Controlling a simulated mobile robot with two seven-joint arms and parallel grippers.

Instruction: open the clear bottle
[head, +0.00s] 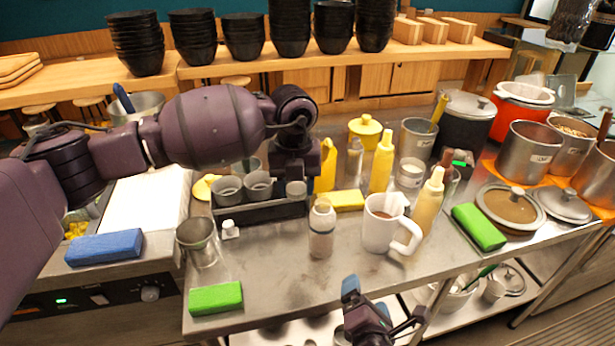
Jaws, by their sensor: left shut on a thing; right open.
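The clear bottle (321,230) stands upright on the steel counter, left of a white mug (380,228). Its top is pale; I cannot tell whether a cap is on it. My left gripper (296,180) points down above the right end of a dark tray (262,212), behind and left of the bottle and apart from it. It is shut, with a small grey cup-like thing (296,190) at its tips; their contact is unclear. My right gripper (382,304) is open at the counter's front edge, below the mug. A small white piece (230,230) lies left of the bottle.
Yellow (382,165) and tan (428,205) squeeze bottles crowd behind and right of the mug. A metal cup (196,240) and green sponge (215,298) sit at left, another green sponge (478,227) at right. Counter in front of the bottle is clear.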

